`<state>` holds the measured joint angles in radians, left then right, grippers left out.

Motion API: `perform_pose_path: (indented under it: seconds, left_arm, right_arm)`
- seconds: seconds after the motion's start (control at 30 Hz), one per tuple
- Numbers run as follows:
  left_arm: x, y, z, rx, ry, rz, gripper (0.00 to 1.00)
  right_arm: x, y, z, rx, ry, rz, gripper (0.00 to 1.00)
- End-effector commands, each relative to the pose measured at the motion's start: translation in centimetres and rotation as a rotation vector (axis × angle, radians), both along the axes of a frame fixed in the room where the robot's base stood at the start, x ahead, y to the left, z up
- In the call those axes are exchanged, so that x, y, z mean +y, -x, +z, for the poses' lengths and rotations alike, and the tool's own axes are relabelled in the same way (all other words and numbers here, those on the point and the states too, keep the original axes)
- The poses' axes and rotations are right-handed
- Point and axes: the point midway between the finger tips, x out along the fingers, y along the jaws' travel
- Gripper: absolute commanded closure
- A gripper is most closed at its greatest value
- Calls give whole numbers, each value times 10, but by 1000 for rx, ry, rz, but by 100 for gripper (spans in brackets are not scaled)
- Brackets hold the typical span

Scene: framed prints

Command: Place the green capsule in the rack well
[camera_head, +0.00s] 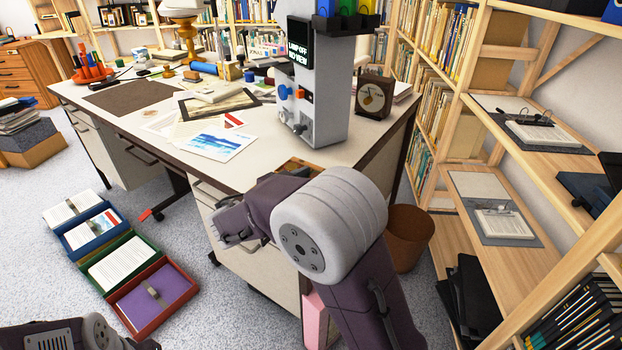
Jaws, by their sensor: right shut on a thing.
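My right gripper (228,226) is in front of the desk's near drawers, below the desktop edge. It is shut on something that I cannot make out. A green piece (348,6) sits between a blue and a yellow-green piece in black holders on top of the grey machine (327,98), cut by the top edge. I cannot tell whether it is the green capsule. No rack well can be made out for certain. Part of my left arm shows at the bottom left, but its fingertips are out of view.
The white desk (265,155) holds papers, a brown mat (130,96) and a small dial clock (373,97). Open box files (155,300) lie on the carpet at the left. A wastebasket (408,238) stands behind my right arm. Wooden shelves (515,250) close off the right side.

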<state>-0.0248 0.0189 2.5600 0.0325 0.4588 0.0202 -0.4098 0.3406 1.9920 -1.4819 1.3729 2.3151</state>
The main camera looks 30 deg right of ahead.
Motion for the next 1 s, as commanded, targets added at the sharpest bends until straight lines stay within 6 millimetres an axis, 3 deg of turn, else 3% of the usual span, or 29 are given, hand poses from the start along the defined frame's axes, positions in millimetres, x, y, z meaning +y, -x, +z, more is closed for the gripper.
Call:
perform_pose_path:
  seconds: [0.03,0.07,0.1,0.13,0.53,1.0]
  left_arm:
    - [0,0,-4,0,0,0,100]
    - [0,0,-2,0,0,0,100]
    - [0,0,-1,0,0,0,100]
    - [0,0,-1,0,0,0,100]
    - [0,0,8,0,0,0,100]
    - [0,0,25,0,0,0,100]
  right_arm:
    - [0,0,-2,-1,0,0,99]
    - [0,0,-1,-1,0,0,51]
    - [0,0,-1,-1,0,0,40]
    - [0,0,-1,-1,0,0,37]
    - [1,0,6,1,0,0,37]
    - [84,44,23,0,0,4,37]
